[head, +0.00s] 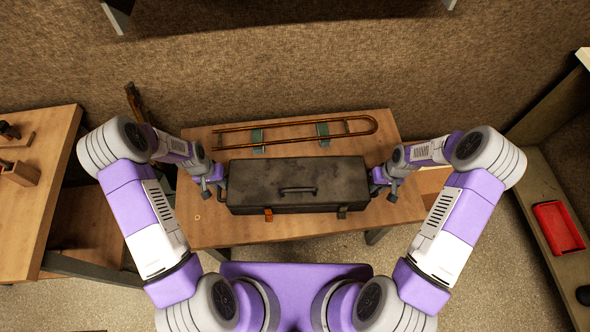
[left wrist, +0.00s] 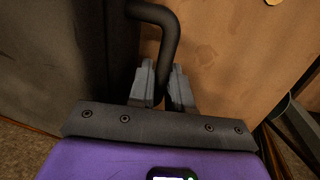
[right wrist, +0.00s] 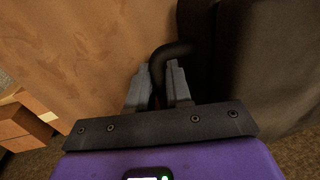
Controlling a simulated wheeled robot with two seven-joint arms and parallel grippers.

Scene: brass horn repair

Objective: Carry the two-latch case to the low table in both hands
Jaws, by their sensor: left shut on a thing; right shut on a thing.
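My left gripper (head: 222,186) is shut on the dark side handle at the case's left end; the left wrist view shows this bent handle (left wrist: 168,40) between the fingers (left wrist: 161,88). My right gripper (head: 375,184) is shut on the right side handle, which shows between the fingers (right wrist: 158,88) in the right wrist view (right wrist: 172,52). Fingertips are small in the head view.
A long brass slide (head: 290,127) lies on two green supports behind the case. A wooden bench (head: 45,205) with small blocks stands at the left. At the right, a shelf (head: 540,190) holds a red tray (head: 558,227).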

